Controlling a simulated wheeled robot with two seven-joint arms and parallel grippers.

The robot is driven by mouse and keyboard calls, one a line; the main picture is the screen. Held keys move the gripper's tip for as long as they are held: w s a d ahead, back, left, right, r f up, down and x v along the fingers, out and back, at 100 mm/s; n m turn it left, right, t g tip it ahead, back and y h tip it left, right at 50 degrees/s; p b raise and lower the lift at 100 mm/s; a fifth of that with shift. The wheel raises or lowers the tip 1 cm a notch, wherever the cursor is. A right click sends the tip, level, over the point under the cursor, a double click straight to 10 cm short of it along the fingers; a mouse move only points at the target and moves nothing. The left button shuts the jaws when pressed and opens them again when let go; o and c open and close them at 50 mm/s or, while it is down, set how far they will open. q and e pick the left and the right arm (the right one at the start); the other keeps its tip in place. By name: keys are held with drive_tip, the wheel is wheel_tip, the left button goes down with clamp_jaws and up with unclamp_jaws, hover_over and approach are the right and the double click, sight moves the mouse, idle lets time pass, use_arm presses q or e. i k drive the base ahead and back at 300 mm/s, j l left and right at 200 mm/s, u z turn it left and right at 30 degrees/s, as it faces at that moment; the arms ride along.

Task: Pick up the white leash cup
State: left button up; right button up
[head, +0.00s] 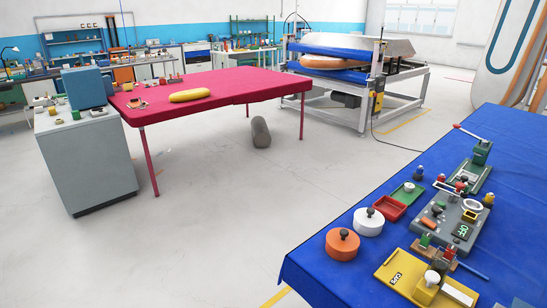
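On the blue-covered table at the right, a round white cup-like disc (367,226) with a dark knob on top sits near the left edge; I take it as the white leash cup. A similar orange disc (342,248) with a dark knob sits just in front of it, to the left. A yellow board (393,262) with the dark letters "CUP" lies to the right, near the front. A small white rounded piece (432,278) stands on that board. Neither of my grippers shows in this view.
A red tray (390,208) and a green plate (407,193) lie behind the white disc. A grey fixture (465,232) with small parts stands right. The blue table (325,275) is bare at its front left corner. A red table (235,87) stands across open floor.

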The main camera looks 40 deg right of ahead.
sight(409, 187)
drive_tip(key=i+z, duration=0.1)
drive_tip(key=i, duration=0.45)
drive_tip(key=i+j+z, duration=0.15)
drive_tip(key=i, duration=0.45)
drive_tip(key=i+j+z, duration=0.1)
drive_tip(key=i, duration=0.45)
drive_tip(key=j, duration=0.1)
